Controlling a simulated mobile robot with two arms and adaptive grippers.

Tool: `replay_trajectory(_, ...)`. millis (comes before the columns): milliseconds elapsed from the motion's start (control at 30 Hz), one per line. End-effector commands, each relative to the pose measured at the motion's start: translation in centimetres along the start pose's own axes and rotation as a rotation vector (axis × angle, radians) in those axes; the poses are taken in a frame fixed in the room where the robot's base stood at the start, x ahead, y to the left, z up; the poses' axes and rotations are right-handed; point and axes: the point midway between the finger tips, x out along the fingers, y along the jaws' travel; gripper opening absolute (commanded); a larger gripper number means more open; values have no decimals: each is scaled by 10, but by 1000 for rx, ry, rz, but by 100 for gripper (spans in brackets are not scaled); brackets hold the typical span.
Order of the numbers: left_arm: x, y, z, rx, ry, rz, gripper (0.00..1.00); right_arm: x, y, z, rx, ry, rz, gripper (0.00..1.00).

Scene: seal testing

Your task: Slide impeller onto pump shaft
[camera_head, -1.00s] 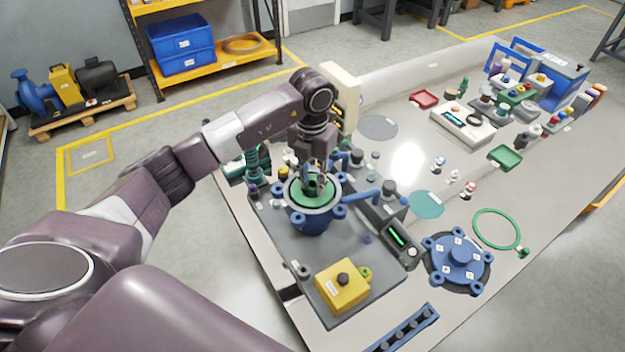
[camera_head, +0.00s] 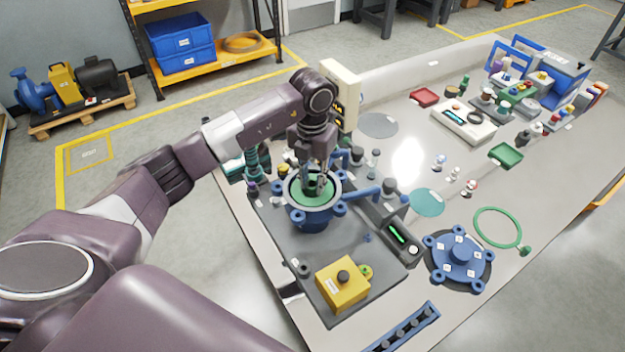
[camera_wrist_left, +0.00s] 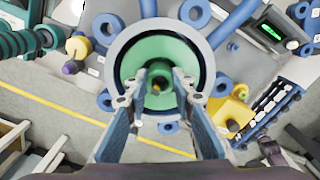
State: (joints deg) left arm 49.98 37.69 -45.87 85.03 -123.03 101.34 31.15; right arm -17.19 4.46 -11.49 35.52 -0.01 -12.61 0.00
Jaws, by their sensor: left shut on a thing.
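The green impeller (camera_head: 322,197) lies inside the round opening of the blue pump housing (camera_head: 312,222), with the light rim around it. My left gripper (camera_head: 318,186) points down into the housing and is shut on the impeller's hub. In the left wrist view the fingers (camera_wrist_left: 158,90) of my left gripper stand on either side of the green hub, and the impeller (camera_wrist_left: 150,58) sits within the pale housing ring (camera_wrist_left: 118,48). The pump shaft is hidden under the impeller and fingers, so I cannot tell how deep the impeller sits. My right gripper is not in view.
The housing stands on a dark base plate (camera_head: 290,250) with a yellow box (camera_head: 343,285) near its front. A blue cover (camera_head: 459,259), a green ring (camera_head: 497,228) and a small display unit (camera_head: 398,238) lie to the right.

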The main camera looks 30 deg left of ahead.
Motion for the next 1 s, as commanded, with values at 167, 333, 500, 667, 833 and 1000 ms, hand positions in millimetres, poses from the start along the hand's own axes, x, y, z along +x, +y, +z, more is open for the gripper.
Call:
replay_trajectory(167,-1,0,1,0,-2,0,0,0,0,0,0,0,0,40)
replay_trajectory(333,0,0,1,-1,-2,0,0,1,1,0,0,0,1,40)
replay_trajectory(500,0,0,1,-1,-3,0,0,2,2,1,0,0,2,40)
replay_trajectory(667,0,0,1,-1,-3,0,0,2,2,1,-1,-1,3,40)
replay_trajectory(833,1,0,1,-1,-3,0,33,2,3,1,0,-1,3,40)
replay_trajectory(1000,1,0,0,0,-1,0,43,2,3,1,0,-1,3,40)
